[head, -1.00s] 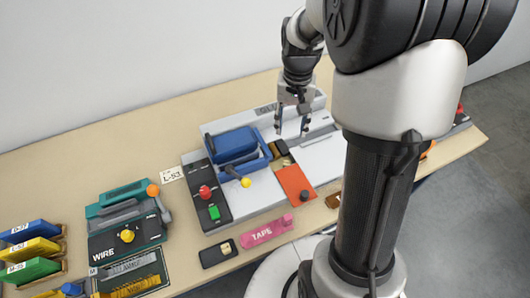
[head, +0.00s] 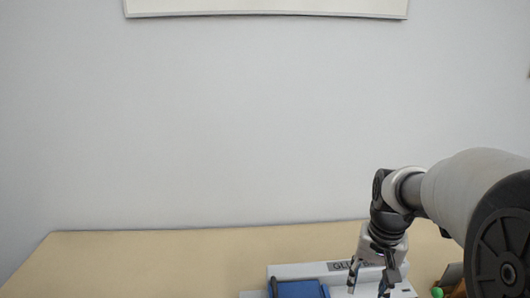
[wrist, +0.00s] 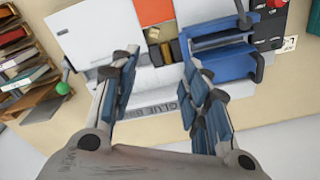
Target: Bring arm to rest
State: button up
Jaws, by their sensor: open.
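My gripper (head: 369,287) hangs over the grey glue machine (head: 290,271) at the lower edge of the head view. In the wrist view my gripper (wrist: 157,68) is open, with nothing between its fingers. The fingers are above the machine's labelled edge (wrist: 152,97), and a gap to the bed cannot be judged. The blue clamp (wrist: 225,63) is beside the right finger. The white bed plate (wrist: 98,32) is by the left finger. Small dark and brown blocks (wrist: 167,53) and an orange panel (wrist: 155,11) show beyond the gap.
The wooden table (head: 150,258) is bare at the left and behind the machine. A pale wall (head: 230,120) rises behind it, with a framed board (head: 265,6) high up. A rack of books (wrist: 22,62) and a green ball (wrist: 63,88) stand at left in the wrist view.

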jog(key=s+a+r+n+t, duration=0.2)
jog(key=s+a, duration=0.3)
jog(key=s, duration=0.4)
jog(key=s+a+r+n+t, duration=0.2)
jog(key=s+a+r+n, duration=0.1)
jog(key=s, duration=0.6)
jog(key=a+r, duration=0.1)
jog(key=a, duration=0.1)
jog(key=shift+a+r, duration=0.35)
jog(key=shift+c, duration=0.4)
